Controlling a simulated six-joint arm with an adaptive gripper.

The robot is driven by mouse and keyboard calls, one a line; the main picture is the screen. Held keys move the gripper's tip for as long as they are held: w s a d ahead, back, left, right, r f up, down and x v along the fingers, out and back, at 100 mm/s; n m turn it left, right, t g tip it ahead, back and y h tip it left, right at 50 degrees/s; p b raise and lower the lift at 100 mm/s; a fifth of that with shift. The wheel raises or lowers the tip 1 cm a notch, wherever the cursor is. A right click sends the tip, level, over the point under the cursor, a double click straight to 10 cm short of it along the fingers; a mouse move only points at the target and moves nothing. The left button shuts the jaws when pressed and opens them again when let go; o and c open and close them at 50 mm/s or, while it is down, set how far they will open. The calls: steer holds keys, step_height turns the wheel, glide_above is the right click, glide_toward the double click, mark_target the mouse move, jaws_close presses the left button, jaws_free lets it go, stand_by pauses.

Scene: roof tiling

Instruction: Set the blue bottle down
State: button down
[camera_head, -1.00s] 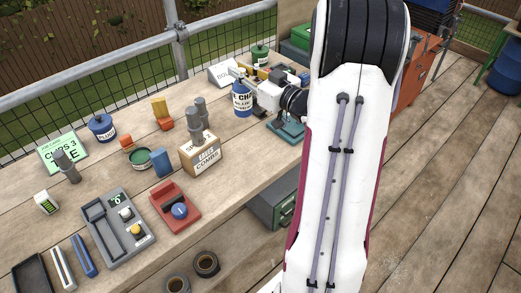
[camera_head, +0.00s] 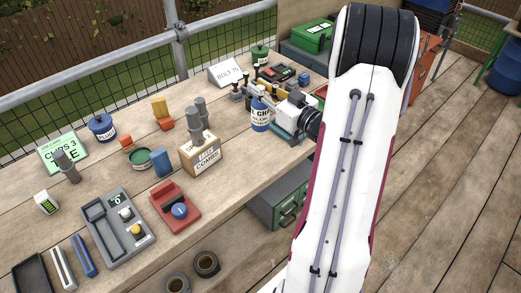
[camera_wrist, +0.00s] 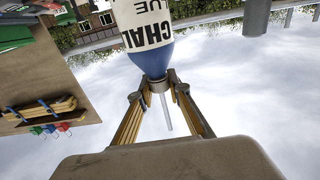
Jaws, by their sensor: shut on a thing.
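The blue bottle (camera_head: 261,117), with a white label reading CHALK, is upright at the right part of the bench in the head view. My gripper (camera_head: 262,95) reaches it from the right, behind my arm. In the wrist view the bottle (camera_wrist: 146,35) hangs from the top of the picture, with its narrow neck and grey nozzle between the fingertips of my gripper (camera_wrist: 158,84). The fingers are shut on the neck. The bottle's base is outside the wrist view, and I cannot tell whether it touches the bench.
The bench (camera_head: 235,180) has bare wood in front of the wooden box (camera_head: 200,153) and left of the bottle. A white BOLT sign (camera_head: 230,73), a dark tray (camera_head: 277,72) and a green tin (camera_head: 260,55) stand behind. A green drawer box (camera_head: 282,200) is below the bench edge.

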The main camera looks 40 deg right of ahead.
mark_target(267, 120)
steer(key=shift+f, duration=0.15)
steer(key=shift+f, duration=2.85)
steer(key=shift+f, duration=2.15)
steer(key=c, duration=1.9)
jaws_free()
steer(key=shift+s, duration=0.1)
steer(key=s, duration=1.1)
steer(key=shift+s, duration=0.4)
